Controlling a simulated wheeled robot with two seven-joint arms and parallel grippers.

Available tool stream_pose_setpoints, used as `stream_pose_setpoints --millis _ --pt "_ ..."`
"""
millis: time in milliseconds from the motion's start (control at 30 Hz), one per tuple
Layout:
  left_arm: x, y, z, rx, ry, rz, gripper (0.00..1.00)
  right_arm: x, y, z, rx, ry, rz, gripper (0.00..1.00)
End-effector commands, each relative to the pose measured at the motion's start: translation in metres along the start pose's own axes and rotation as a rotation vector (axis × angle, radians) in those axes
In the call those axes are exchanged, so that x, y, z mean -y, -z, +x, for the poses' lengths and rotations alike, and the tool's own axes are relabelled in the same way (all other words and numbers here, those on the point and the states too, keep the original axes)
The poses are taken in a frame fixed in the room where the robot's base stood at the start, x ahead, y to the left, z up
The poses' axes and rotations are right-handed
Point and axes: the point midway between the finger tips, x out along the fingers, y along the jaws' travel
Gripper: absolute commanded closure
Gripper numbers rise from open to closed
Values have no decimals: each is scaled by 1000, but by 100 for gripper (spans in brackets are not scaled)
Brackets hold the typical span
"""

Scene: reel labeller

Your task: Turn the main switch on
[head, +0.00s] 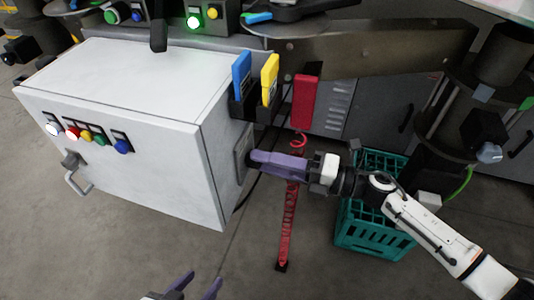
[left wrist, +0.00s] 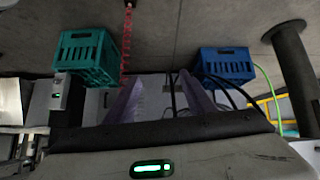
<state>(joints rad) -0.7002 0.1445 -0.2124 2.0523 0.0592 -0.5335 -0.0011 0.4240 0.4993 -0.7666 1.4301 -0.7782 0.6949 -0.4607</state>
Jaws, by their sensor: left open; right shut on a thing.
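The white cabinet (head: 120,85) stands at the left in the head view. On its right side is a grey plate (head: 241,152), which I take to be the main switch's mounting. My right gripper (head: 252,160), with purple fingers, reaches in from the right and is shut at this plate. The switch knob is hidden by the fingers, so its position cannot be told. My left gripper (head: 195,287) is open and empty at the bottom edge, apart from the cabinet. Its two purple fingers also show in the left wrist view (left wrist: 160,97).
A row of lamps and buttons (head: 88,136) and a bent handle (head: 78,183) are on the cabinet front. Blue (head: 241,75), yellow (head: 269,78) and red (head: 306,102) items stand beside it. A blue crate (left wrist: 225,64) shows too.

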Motion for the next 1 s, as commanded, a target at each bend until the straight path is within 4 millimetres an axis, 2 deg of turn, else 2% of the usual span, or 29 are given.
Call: stream_pose_setpoints --millis 200,500,1000 --pt "0 9 -11 4 4 3 51 -2 -1 0 -1 2 194 90" --pt "-2 15 -18 6 6 1 51 -1 0 0 0 1 387 90" --pt "-3 19 -18 7 7 2 51 0 0 0 -1 1 489 90"
